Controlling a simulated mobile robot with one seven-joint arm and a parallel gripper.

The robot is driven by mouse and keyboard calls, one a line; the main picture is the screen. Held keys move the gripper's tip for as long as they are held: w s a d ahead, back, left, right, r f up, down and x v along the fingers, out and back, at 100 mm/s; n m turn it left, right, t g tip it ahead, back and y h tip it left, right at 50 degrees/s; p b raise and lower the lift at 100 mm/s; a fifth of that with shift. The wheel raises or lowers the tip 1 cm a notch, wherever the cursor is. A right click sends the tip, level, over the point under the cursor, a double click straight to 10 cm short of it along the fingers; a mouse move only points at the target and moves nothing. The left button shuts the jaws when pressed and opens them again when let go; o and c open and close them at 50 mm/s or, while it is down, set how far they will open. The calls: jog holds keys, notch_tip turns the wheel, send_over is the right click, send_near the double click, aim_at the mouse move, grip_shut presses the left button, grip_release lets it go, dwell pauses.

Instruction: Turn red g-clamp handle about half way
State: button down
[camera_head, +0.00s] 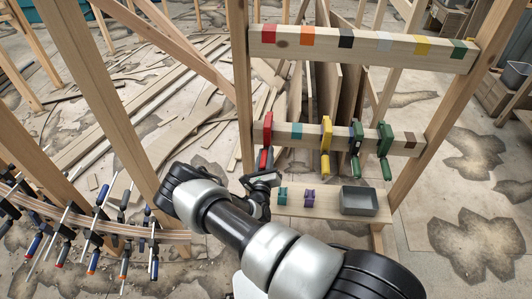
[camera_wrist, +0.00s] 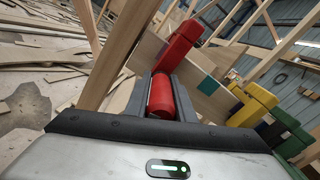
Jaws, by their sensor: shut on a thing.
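The red g-clamp (camera_head: 269,124) is fixed on the left part of the middle wooden rail (camera_head: 308,134), below a row of coloured marks. Its red handle (camera_head: 264,160) hangs below the rail. My gripper (camera_head: 261,181) reaches up to it from below. In the wrist view the red clamp body (camera_wrist: 182,46) rises behind, and the red cylindrical handle (camera_wrist: 162,97) lies between the two dark fingers of my gripper (camera_wrist: 161,95). The fingers are closed around the handle. The clamp's screw is mostly hidden.
A low shelf (camera_head: 331,205) holds a teal clamp (camera_head: 282,195), a purple clamp (camera_head: 309,197) and a grey bin (camera_head: 360,201). Wooden posts flank my arm. Several clamps line a curved stringer (camera_head: 120,229) at left.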

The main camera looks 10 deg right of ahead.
jog(key=shift+m, duration=0.7)
jog(key=c, duration=1.5)
grip_release()
jog(key=p+v, duration=0.1)
jog(key=v, duration=1.6)
jog(key=shift+s+r, duration=0.1)
jog(key=shift+s, duration=0.05)
